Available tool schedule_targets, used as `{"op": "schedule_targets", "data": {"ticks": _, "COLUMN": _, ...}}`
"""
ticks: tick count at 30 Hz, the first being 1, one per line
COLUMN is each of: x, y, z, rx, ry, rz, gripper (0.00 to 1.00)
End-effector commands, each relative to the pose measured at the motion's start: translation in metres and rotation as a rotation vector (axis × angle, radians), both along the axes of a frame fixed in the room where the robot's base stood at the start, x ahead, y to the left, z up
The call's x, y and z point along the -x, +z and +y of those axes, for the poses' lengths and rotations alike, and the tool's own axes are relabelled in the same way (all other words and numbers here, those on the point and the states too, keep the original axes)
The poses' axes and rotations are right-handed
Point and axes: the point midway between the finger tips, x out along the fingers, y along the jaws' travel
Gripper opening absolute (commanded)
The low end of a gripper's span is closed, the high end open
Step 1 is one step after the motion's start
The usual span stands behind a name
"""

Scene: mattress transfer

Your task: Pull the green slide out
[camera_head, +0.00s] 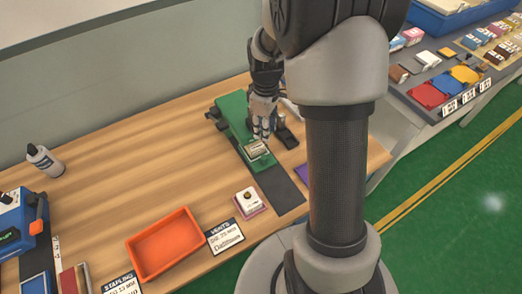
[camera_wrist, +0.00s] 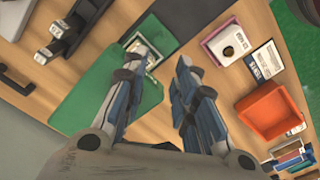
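The green slide (camera_head: 232,105) lies on a dark rail on the wooden table, with a pale labelled plate (camera_head: 256,149) near its front end. My gripper (camera_head: 262,136) is over the slide, close to that plate. In the wrist view, the green slide (camera_wrist: 85,108) spreads under and left of my fingers. My gripper (camera_wrist: 164,58) shows two fingers apart, with wood visible between them. The left finger overlaps the plate area and partly hides it. I cannot tell whether a finger touches the slide.
The dark rail (camera_head: 284,187) extends toward the front. Black clamps (camera_head: 287,137) stand beside the slide. A small white-topped box (camera_head: 248,202), a card and an orange tray (camera_head: 164,244) are in front. A bottle (camera_head: 44,160) stands far left. The table's left middle is clear.

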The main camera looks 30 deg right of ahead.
Motion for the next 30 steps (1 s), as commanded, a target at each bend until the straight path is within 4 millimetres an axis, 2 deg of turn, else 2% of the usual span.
{"op": "schedule_targets", "data": {"ticks": 1, "x": 0.001, "y": -0.016, "z": 0.0, "rx": -0.001, "ry": 0.0, "rz": 0.005, "gripper": 0.26}}
{"op": "schedule_targets", "data": {"ticks": 3, "x": 0.001, "y": -0.032, "z": 0.001, "rx": -0.001, "ry": 0.0, "rz": 0.005, "gripper": 0.26}}
{"op": "schedule_targets", "data": {"ticks": 15, "x": 0.001, "y": -0.115, "z": 0.0, "rx": 0.0, "ry": -0.001, "rz": 0.003, "gripper": 0.26}}
{"op": "schedule_targets", "data": {"ticks": 22, "x": 0.0, "y": -0.14, "z": 0.0, "rx": 0.001, "ry": -0.002, "rz": 0.001, "gripper": 0.26}}
{"op": "schedule_targets", "data": {"ticks": 30, "x": 0.0, "y": -0.143, "z": 0.0, "rx": 0.001, "ry": -0.002, "rz": -0.001, "gripper": 0.26}}
